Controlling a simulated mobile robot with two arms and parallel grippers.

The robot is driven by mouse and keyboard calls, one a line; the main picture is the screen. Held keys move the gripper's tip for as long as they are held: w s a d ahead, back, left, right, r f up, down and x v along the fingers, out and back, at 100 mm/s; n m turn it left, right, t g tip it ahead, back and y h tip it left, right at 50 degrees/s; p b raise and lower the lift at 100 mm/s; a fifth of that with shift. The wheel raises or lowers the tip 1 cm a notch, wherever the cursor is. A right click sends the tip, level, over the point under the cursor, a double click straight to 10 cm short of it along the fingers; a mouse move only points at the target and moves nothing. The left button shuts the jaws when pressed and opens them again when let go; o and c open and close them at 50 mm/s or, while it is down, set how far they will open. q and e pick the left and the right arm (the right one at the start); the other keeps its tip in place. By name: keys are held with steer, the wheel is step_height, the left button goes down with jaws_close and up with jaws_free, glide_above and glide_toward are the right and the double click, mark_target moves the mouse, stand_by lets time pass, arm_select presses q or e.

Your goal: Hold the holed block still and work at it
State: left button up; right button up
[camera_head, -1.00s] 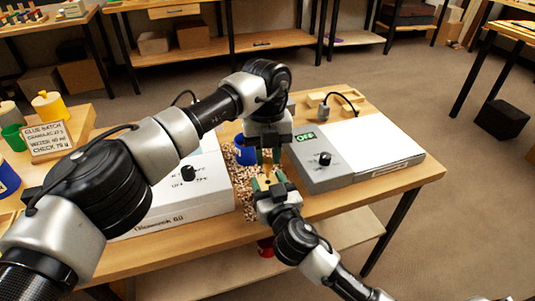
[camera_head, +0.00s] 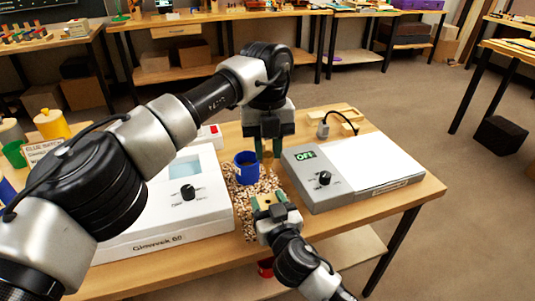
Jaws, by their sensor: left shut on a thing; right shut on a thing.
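The holed block (camera_head: 264,201), small and pale wood-coloured, is held low over the wood chips. My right gripper (camera_head: 270,209) comes up from the bottom and is shut on it. My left gripper (camera_head: 268,153) is above and behind the block, pointing down. It is shut on a slim brownish thing (camera_head: 267,161), mostly hidden between its fingers. The thing and the block look apart, with a small gap.
A blue cup (camera_head: 246,168) stands left of the grippers on the chip bed (camera_head: 243,202). A white machine with a knob (camera_head: 165,222) is at left; a grey-white unit marked OFF (camera_head: 350,172) is at right. Wooden pieces (camera_head: 335,117) lie behind.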

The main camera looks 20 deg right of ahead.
steer(key=o, duration=1)
steer(key=shift+s, duration=0.1)
